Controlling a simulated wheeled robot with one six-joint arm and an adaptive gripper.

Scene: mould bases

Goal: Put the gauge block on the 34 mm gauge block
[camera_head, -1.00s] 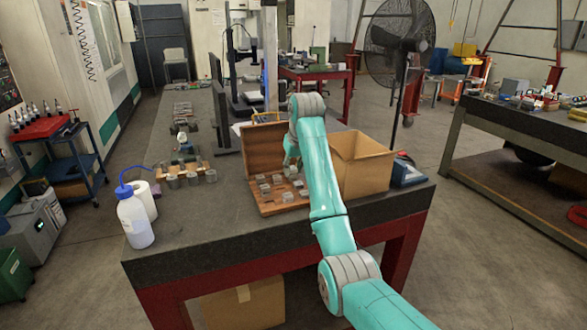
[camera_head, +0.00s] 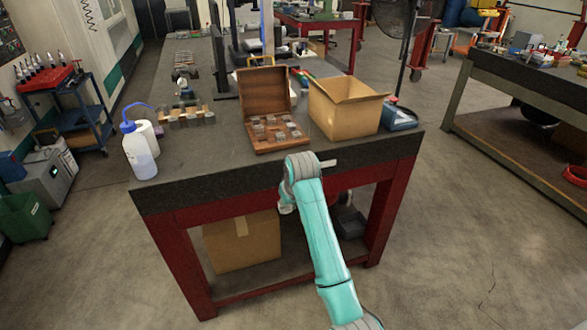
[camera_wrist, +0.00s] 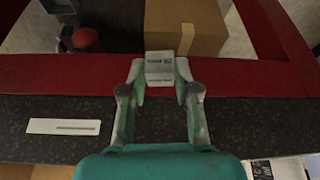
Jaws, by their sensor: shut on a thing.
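My gripper (camera_wrist: 160,78) is shut on a small pale grey gauge block (camera_wrist: 159,63) with dark markings on its face. In the wrist view the block sits between the fingertips, over the table's red front edge. In the head view my arm reaches the front edge of the table, and the gripper and held block are mostly hidden behind it. An open wooden case (camera_head: 264,93) stands on the table with several grey gauge blocks (camera_head: 272,128) in its tray. I cannot tell which one is the 34 mm gauge block, as their markings are too small.
An open cardboard box (camera_head: 345,112) stands right of the case. Several metal pieces (camera_head: 186,117) and a wash bottle (camera_head: 138,152) are to its left. A flat pale strip (camera_wrist: 64,126) lies near the edge. The dark tabletop (camera_head: 215,165) is clear before the case.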

